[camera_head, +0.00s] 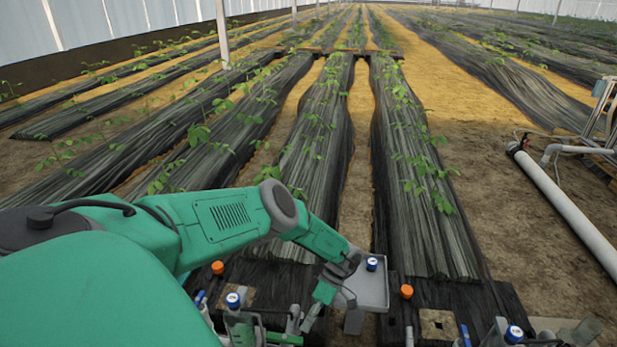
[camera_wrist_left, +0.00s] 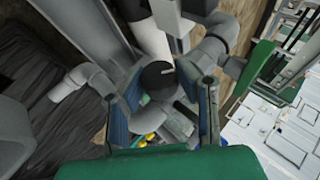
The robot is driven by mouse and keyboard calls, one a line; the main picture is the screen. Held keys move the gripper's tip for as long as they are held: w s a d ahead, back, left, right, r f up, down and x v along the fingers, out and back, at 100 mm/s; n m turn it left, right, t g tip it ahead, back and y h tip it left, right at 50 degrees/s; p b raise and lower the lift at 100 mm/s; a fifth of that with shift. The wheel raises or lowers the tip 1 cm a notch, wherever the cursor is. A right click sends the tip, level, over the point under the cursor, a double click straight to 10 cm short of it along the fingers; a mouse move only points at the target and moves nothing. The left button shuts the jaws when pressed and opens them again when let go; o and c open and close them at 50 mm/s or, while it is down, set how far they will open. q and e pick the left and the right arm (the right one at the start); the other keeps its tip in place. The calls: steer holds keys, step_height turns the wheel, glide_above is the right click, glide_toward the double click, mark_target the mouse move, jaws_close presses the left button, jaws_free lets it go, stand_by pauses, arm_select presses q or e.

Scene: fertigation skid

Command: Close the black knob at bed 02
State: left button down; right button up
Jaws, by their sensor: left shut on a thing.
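In the left wrist view a round black knob (camera_wrist_left: 158,80) with a pale mark on its face sits on grey pipe fittings. My left gripper (camera_wrist_left: 163,98) is around it, with a blue-padded finger on each side, and is shut on it. In the head view my green left arm reaches in from the left, and its gripper (camera_head: 318,304) is low in the middle, over the near ends of the beds. The knob cannot be made out there, behind the arm and gripper. My right gripper is in neither view.
Blue-capped fittings (camera_head: 232,300) and orange caps (camera_head: 406,291) stand along the near edge. Black-covered plant beds (camera_head: 425,210) run into the distance. A white pipe (camera_head: 570,212) lies at the right. Grey pipe elbows (camera_wrist_left: 80,82) crowd the knob in the wrist view.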

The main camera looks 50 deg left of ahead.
arm_select(q)
steer(key=c, duration=1.2)
jaws_free()
steer(key=shift+w+r, duration=0.1)
steer(key=shift+w, duration=0.4)
steer(key=shift+s, duration=0.15)
steer(key=v, duration=1.1)
steer(key=shift+w+r, duration=0.25)
steer(key=shift+w, duration=0.05)
